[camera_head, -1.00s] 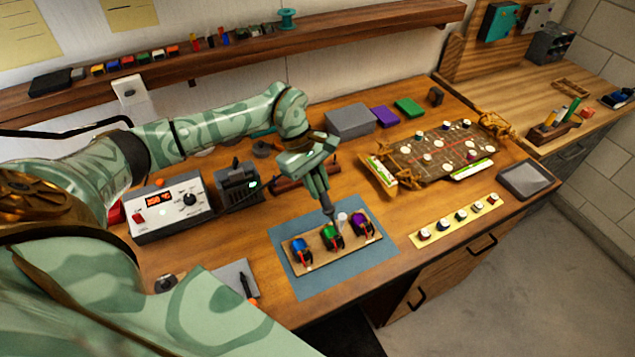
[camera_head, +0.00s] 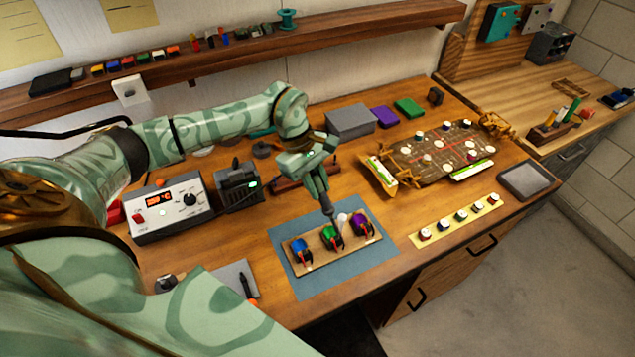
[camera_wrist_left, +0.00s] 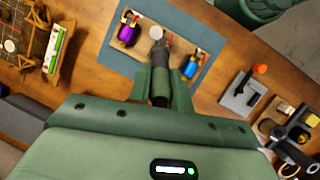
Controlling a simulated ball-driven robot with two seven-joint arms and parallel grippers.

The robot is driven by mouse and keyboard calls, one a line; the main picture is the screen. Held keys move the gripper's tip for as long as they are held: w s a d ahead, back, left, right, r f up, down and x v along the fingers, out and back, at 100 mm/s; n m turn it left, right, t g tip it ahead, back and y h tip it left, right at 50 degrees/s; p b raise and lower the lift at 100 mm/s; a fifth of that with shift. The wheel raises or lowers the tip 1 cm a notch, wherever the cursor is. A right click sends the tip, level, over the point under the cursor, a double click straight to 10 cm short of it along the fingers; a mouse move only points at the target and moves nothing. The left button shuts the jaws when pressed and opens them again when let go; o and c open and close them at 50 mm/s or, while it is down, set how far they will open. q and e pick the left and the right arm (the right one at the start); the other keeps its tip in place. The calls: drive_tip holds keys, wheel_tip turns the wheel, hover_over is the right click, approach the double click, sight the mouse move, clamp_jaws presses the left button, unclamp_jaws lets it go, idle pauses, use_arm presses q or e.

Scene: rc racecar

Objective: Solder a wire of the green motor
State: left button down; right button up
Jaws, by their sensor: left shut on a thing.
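The green motor (camera_head: 330,234) sits in the middle of a wooden holder board (camera_head: 318,263), between a blue motor (camera_head: 300,246) and a purple motor (camera_head: 360,221). Red wire shows at the motors' front sides. My left gripper (camera_head: 321,194) is shut on a dark soldering iron (camera_head: 327,208), which points down at the green motor. A pale whitish puff (camera_head: 342,219) shows beside the tip. In the left wrist view the iron (camera_wrist_left: 159,86) lies between the fingers (camera_wrist_left: 160,92) and hides most of the green motor. I cannot tell whether the tip touches the wire. My right gripper is not in view.
The board lies on a blue mat (camera_head: 375,261). A car chassis (camera_head: 440,152) stands right, behind a yellow strip of wheels (camera_head: 456,221).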

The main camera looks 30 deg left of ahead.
use_arm(q)
drive_tip(key=shift+r+p, duration=1.8)
drive_tip(key=shift+r, duration=1.15)
